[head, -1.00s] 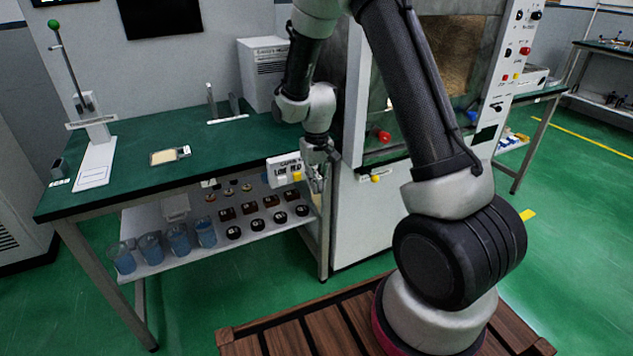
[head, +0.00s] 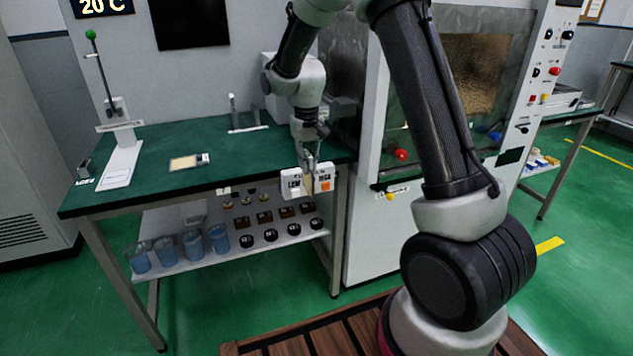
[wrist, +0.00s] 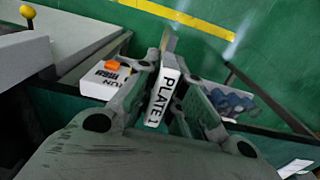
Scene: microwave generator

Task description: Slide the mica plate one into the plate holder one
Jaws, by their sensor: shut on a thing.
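The mica plate one has a white end labelled "PLATE 1", which sits between my fingers in the wrist view (wrist: 163,100). A narrow tan strip below my gripper in the head view looks like the same plate (head: 309,184). My gripper (head: 309,163) is shut on it, in front of the table's right front edge. The fingers also show in the wrist view (wrist: 160,110). I cannot surely pick out the plate holder one. A bracket with two uprights (head: 247,128) stands at the back of the green table, but no label on it is readable.
A white box with an orange button (head: 326,184) is at the table's front edge, directly behind my gripper. A tan plate with a labelled end (head: 184,163) lies on the green table (head: 235,165). Beakers and small parts fill the lower shelf (head: 280,232). A large cabinet (head: 375,225) stands right.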

